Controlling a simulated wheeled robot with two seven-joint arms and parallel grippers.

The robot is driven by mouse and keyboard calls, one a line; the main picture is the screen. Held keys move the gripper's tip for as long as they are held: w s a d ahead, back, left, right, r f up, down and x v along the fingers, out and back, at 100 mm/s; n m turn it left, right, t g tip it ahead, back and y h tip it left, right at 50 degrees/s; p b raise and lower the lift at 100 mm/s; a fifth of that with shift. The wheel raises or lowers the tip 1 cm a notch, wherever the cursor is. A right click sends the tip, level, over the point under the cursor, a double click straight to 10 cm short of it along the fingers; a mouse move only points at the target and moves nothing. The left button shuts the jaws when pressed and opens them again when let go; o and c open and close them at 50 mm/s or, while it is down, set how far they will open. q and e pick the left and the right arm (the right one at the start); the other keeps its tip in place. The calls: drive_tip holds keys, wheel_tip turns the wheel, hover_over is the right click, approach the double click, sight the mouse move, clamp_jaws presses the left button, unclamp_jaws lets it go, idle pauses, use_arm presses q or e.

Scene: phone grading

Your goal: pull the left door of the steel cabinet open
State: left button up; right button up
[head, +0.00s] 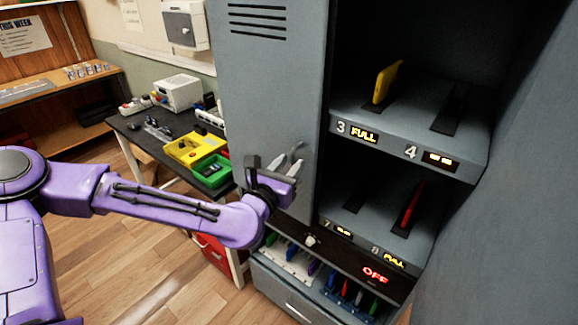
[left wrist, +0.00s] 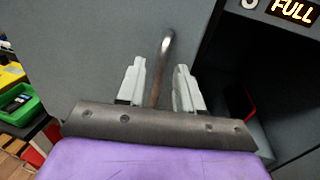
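The left door (head: 262,90) of the steel cabinet is a grey panel with vent slots near its top. It covers the left part of the cabinet, while the right part stands open. The door's handle (left wrist: 163,62) is a curved metal bar; in the left wrist view it rises between the two fingers of my left gripper (left wrist: 160,88). The fingers are apart, with a gap on each side of the bar. In the head view my left gripper (head: 284,165) is in front of the door's lower right part. My right gripper is not in view.
Cabinet shelves (head: 410,125) hold a yellow phone (head: 386,82) and a red phone (head: 411,204) in numbered slots. An open drawer (head: 310,290) with coloured phones juts out below. A black table (head: 165,145) with yellow and green bins stands left of the door.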

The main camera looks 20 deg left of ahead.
use_arm(q)
drive_tip(key=shift+w+d, duration=0.1)
drive_tip(key=shift+w, duration=0.2)
clamp_jaws()
idle(1.3)
